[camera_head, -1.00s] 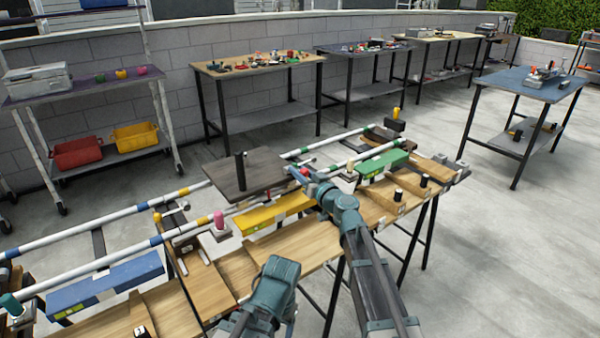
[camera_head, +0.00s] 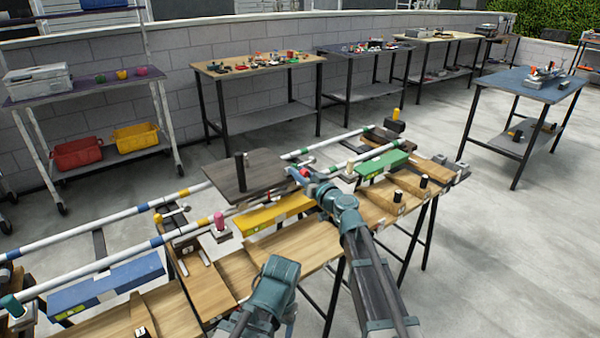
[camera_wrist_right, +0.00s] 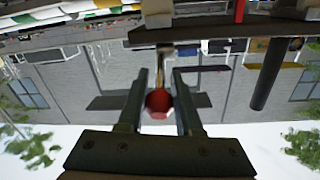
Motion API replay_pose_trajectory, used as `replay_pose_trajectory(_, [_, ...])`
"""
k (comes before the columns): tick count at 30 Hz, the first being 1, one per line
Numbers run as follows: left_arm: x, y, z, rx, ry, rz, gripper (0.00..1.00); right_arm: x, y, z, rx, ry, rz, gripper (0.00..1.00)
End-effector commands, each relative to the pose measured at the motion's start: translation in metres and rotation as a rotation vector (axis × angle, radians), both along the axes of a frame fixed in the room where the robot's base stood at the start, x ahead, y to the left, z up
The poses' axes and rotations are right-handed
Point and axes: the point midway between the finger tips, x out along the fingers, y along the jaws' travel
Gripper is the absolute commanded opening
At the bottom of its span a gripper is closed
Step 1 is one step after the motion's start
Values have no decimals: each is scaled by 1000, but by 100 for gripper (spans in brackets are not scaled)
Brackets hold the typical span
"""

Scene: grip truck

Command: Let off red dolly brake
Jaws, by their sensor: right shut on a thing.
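The dolly (camera_head: 245,176) is a dark flat platform with a black upright post, sitting on two striped white rails. My right gripper (camera_head: 295,176) is at the platform's right edge. In the right wrist view, a red knob (camera_wrist_right: 158,102) on a thin stem sits between the two fingers of this gripper (camera_wrist_right: 159,100), which is shut on it. In the head view, a small red patch (camera_head: 304,172) shows at the gripper; the fingers and the knob's stem are largely hidden there.
A wooden bench (camera_head: 300,240) runs under the rails, with a yellow block (camera_head: 275,214), a green block (camera_head: 383,164) and a blue block (camera_head: 105,285) along it. A pink knob (camera_head: 220,221) stands left of the platform. Other tables (camera_head: 530,88) stand apart behind.

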Motion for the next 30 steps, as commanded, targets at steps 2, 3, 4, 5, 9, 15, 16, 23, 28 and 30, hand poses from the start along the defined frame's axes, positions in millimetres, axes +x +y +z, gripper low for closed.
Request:
replay_pose_trajectory(2, [0,0,12,0,0,0,66,0,1,7,-15,17,3,0])
replay_pose_trajectory(3, [0,0,17,0,0,0,66,1,2,9,-25,30,5,0])
replay_pose_trajectory(4, [0,0,22,0,0,0,66,1,2,11,-34,41,6,0])
replay_pose_trajectory(5, [0,0,27,0,0,0,66,1,3,12,-43,53,6,0])
replay_pose_trajectory(9, [0,0,55,0,0,0,66,4,5,21,-95,125,5,0])
replay_pose_trajectory(15, [0,0,98,0,0,0,66,10,9,30,-187,252,7,0])
replay_pose_trajectory(16, [0,0,104,0,0,0,66,11,9,31,-202,273,7,0])
replay_pose_trajectory(23, [0,0,154,0,0,0,66,20,15,40,-323,441,6,0])
replay_pose_trajectory(28, [0,0,185,0,0,1,66,28,19,43,-418,573,3,0])
replay_pose_trajectory(30, [0,0,196,0,0,1,66,31,22,44,-456,625,3,0])
